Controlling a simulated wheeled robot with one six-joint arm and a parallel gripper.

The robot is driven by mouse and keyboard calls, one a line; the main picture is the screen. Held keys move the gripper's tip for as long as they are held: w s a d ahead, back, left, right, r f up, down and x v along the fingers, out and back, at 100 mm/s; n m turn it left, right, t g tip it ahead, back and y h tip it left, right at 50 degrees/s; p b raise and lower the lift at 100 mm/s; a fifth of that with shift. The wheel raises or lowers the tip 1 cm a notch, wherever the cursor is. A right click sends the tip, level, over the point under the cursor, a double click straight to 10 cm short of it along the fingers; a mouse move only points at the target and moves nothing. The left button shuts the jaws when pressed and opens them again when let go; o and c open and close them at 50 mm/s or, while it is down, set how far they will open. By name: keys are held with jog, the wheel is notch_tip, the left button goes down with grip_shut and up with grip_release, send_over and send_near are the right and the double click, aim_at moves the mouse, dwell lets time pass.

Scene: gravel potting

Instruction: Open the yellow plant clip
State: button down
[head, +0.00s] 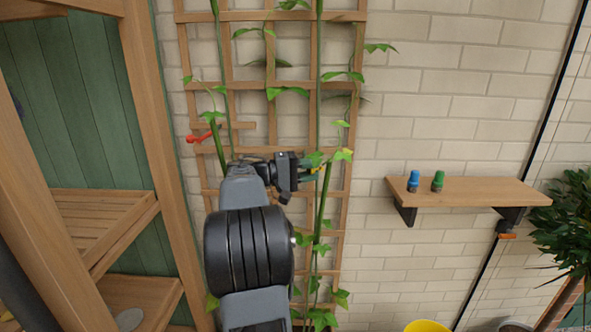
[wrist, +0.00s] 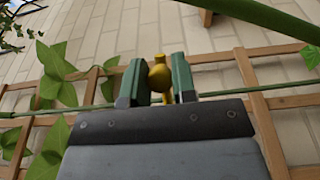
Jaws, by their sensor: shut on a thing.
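The yellow plant clip (wrist: 158,75) sits between the two green-padded fingers of my gripper (wrist: 160,82) in the wrist view. The gripper is shut on it. The clip is beside a thin green stem and the wooden trellis (wrist: 247,72); whether its jaws are open cannot be told. In the head view my gripper (head: 305,170) is at the right-hand part of the trellis (head: 265,16), by a green plant stem (head: 322,208). Only a little yellow shows there among the leaves, and my arm hides part of the trellis.
A red clip (head: 198,138) is at the left stem. A wooden shelf (head: 470,193) on the brick wall holds a blue object (head: 413,180) and a green object (head: 438,181). A yellow bucket (head: 427,326) stands below. A wooden frame (head: 160,150) is at left.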

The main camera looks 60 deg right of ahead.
jog(key=shift+s+m+g+y, duration=0.15)
jog(key=shift+m+g+y, duration=0.35)
jog(key=shift+y, duration=0.2)
jog(key=shift+w+a+f, duration=0.1)
jog(key=shift+w+a, duration=0.05)
jog(key=shift+w, duration=0.15)
jog(key=c, duration=1.1)
grip_release()
jog(key=shift+w+a, duration=0.15)
jog(key=shift+o, duration=0.8)
